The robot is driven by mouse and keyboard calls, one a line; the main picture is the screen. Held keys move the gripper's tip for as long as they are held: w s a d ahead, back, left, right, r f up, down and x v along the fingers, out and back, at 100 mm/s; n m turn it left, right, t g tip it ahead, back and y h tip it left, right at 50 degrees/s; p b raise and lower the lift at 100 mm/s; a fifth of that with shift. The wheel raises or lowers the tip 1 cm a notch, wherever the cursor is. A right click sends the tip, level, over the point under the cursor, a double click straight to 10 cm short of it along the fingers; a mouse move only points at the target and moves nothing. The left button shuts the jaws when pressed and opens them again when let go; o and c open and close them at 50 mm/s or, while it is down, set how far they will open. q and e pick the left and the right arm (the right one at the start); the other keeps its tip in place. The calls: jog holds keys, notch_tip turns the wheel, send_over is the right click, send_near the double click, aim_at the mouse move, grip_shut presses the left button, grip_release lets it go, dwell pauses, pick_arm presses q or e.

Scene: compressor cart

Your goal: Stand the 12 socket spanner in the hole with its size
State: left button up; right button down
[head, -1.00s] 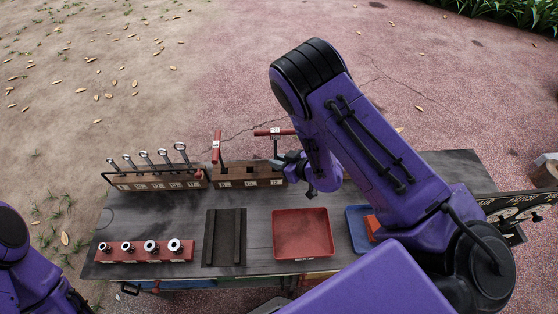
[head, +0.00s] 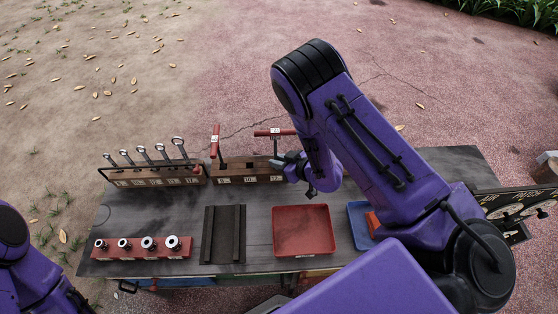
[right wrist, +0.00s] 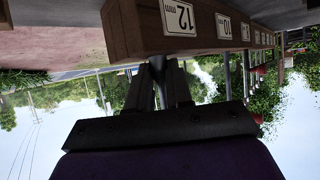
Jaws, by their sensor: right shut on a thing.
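The 12 socket spanner (head: 274,132) has a red T-handle with a white size tag and a dark shaft. My right gripper (head: 281,161) is shut on its shaft, at the right end of the wooden block (head: 237,172), and the spanner looks upright. In the right wrist view the gripper (right wrist: 158,76) is close to the block's face (right wrist: 140,30), beside the 12 mm label (right wrist: 178,17). The spanner's lower end and the 12 hole are hidden, so I cannot tell whether it is in the hole. My left gripper is out of view.
Another red T-handle spanner (head: 215,140) stands in the block's left end. A rack of ring spanners (head: 150,175) is left of it. A red socket rail (head: 142,249), a dark grooved tray (head: 224,235), a red tray (head: 303,231) and a blue tray (head: 358,226) lie in front.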

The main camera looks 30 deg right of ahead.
jog(key=c, duration=0.9)
grip_release()
jog(key=shift+c, duration=0.2)
jog(key=shift+s, duration=0.1)
jog(key=b+v, duration=0.1)
jog(key=v, duration=0.9)
jog(key=shift+r, duration=0.2)
jog(key=shift+s, duration=0.15)
